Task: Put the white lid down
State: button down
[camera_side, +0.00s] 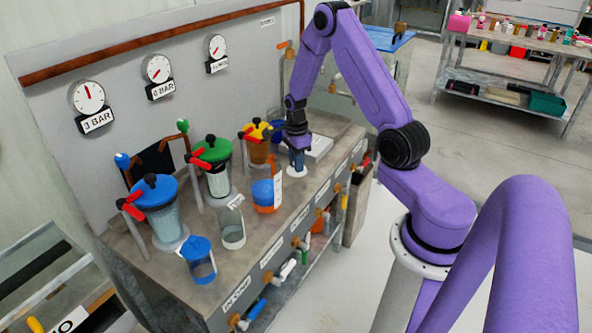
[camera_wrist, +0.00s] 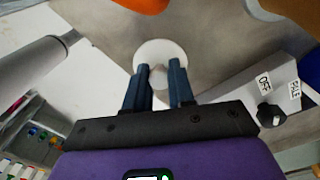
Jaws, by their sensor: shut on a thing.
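The white lid (camera_side: 297,173) is a flat round disc with a small knob. It is under my gripper (camera_side: 297,160) at the right part of the bench top. In the wrist view the lid (camera_wrist: 160,48) lies just beyond my two blue fingers (camera_wrist: 159,70), which are closed on its knob. The lid looks level and is at or very near the bench surface; I cannot tell if it touches.
A clear jar (camera_side: 231,230), a blue-lidded jar (camera_side: 199,260) and an orange container (camera_side: 265,195) stand nearer the front. A grey switch box (camera_wrist: 250,88) is right of the lid.

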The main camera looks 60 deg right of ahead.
jog(key=shift+w+f, duration=0.15)
jog(key=shift+f, duration=1.55)
jog(key=c, duration=1)
grip_release()
jog(key=shift+f, duration=0.15)
jog(key=shift+o, duration=0.2)
